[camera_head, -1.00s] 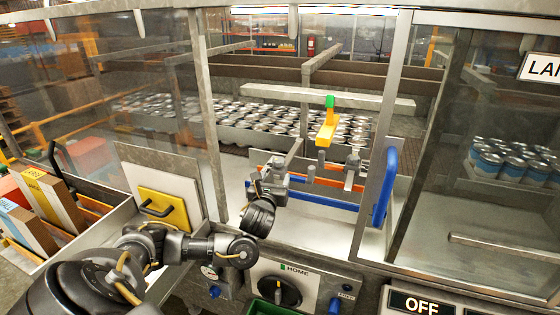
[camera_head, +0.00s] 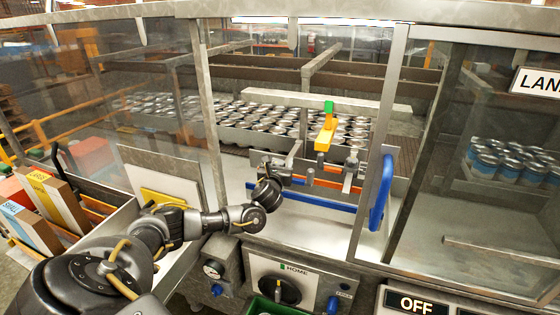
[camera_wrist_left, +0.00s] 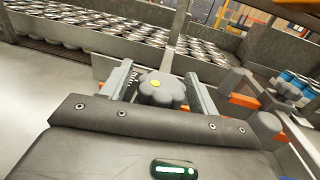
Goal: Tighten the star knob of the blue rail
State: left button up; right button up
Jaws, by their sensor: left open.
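The blue rail (camera_head: 318,202) runs across the opening in the machine front, in front of an orange rail (camera_head: 327,184). My left gripper (camera_head: 287,160) reaches in over the left part of the rails. In the left wrist view, a grey star knob (camera_wrist_left: 161,90) with a yellow centre sits between the two fingers of my left gripper (camera_wrist_left: 160,86). The fingers are open, one on each side of the knob; contact cannot be told. Which rail this knob belongs to is hidden. My right gripper is not in view.
Grey posts (camera_head: 350,170) stand on the rails to the right of my gripper. A yellow lever with a green top (camera_head: 326,135) rises behind. A blue upright handle (camera_head: 382,190) and a metal frame post bound the opening on the right. Cans (camera_head: 260,122) fill the conveyor behind.

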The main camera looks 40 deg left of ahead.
pick_arm(q)
jog(key=shift+w, duration=0.15)
jog(key=c, duration=1)
jog(key=shift+o, duration=0.2)
jog(key=shift+m+t+h, duration=0.3)
jog(key=shift+h, duration=0.1)
jog(key=m+h+b, duration=0.1)
jog(key=h, duration=0.1)
jog(key=m+t+h+b, duration=0.1)
jog(key=h, duration=0.1)
jog(key=shift+d+f+m+b, duration=0.1)
jog(key=shift+f+m+b, duration=0.1)
jog(key=shift+m+b, duration=0.15)
jog(key=m+h+b, duration=0.2)
jog(key=h+b, duration=0.1)
jog(key=m+h+b, duration=0.1)
jog(key=h, duration=0.1)
jog(key=shift+w+d+m+t, duration=0.1)
jog(key=shift+d+m+t, duration=0.15)
jog(key=shift+d+t, duration=0.05)
jog(key=shift+d+r+m+h+b, duration=0.2)
jog(key=shift+m+h+b, duration=0.4)
jog(key=shift+h+b, duration=0.5)
jog(key=shift+r, duration=0.1)
